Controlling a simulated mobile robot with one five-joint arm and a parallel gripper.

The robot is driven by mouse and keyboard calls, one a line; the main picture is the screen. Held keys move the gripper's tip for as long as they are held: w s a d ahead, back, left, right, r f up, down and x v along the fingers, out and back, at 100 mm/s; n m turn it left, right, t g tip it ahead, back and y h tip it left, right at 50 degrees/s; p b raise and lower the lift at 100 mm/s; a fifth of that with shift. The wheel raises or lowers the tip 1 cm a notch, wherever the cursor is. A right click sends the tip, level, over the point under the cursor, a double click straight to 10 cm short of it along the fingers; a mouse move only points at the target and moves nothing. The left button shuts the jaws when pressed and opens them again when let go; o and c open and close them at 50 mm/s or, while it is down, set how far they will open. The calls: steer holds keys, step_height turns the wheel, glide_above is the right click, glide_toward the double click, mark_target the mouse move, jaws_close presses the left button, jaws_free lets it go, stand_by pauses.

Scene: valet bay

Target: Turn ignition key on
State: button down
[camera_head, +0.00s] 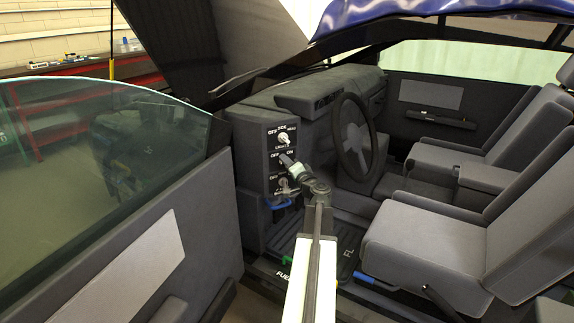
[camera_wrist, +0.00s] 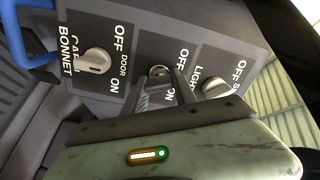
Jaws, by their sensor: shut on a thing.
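A dark control panel (camera_head: 264,150) on the dashboard, left of the steering wheel, carries three rotary controls in a column. The middle control, with OFF and ON labels, appears to be the ignition key (camera_wrist: 160,73); its name label is hidden. My gripper (camera_head: 289,163) reaches it from the front right. In the wrist view, the two fingers of my gripper (camera_wrist: 163,88) stand on either side of the middle control, shut on it. Its turned position is hard to tell. The lights knob (camera_head: 284,137) is above it. The cabin-light knob (camera_wrist: 97,62) is below.
The steering wheel (camera_head: 355,137) is close on the right of my arm. The open door (camera_head: 120,225) stands to the left. Grey seats (camera_head: 425,235) fill the right. A blue handle (camera_wrist: 38,60) sits low by the panel, beyond the cabin-light knob.

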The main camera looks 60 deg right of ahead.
steer(key=m, duration=0.5)
steer(key=shift+f+m, duration=0.15)
steer(key=shift+m, duration=0.15)
steer(key=m, duration=0.5)
steer(key=shift+f+m, duration=0.1)
steer(key=shift+m, duration=0.3)
steer(key=c, duration=1)
jaws_free()
steer(key=v, duration=0.7)
steer(key=shift+s+a, duration=0.2)
steer(key=shift+s, duration=0.15)
